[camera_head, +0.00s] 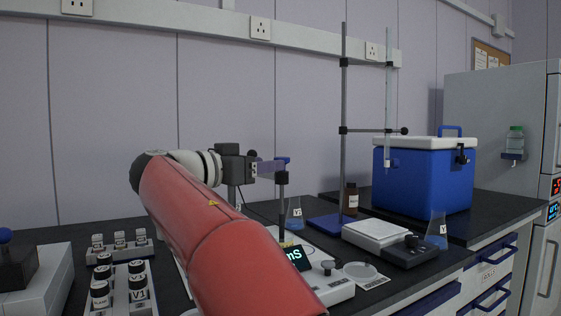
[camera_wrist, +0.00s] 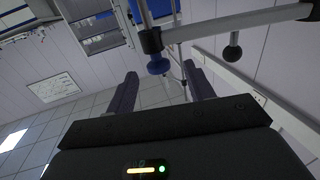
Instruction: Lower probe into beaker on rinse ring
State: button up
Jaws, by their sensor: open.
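My gripper (camera_head: 270,168) reaches out level above the bench, at the end of my red arm. In the wrist view its two purple fingers (camera_wrist: 160,70) stand apart, with a blue knob (camera_wrist: 158,65) below a black collar seen between or beyond them. A slim dark upright piece with a blue top, likely the probe (camera_head: 282,188), stands at the fingertips. I cannot tell whether they touch it. Its lower end is above the meter (camera_head: 328,285), which has a lit "mS" display. A flat pale ring (camera_head: 361,271) lies at the meter's right. I cannot make out a beaker on it.
A conical flask (camera_head: 295,213) stands behind the probe. A tall stand (camera_head: 344,110) holds a glass tube, near a balance (camera_head: 376,235), a brown bottle (camera_head: 351,199) and another flask (camera_head: 437,230). A blue cooler (camera_head: 425,178) is behind. Vial racks (camera_head: 128,289) sit left.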

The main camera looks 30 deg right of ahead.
aim_at(289, 161)
jog(key=p+x, duration=0.1)
jog(key=x, duration=0.6)
jog(key=shift+s+d, duration=0.1)
jog(key=shift+d, duration=0.15)
grip_shut()
jog(key=shift+r, duration=0.1)
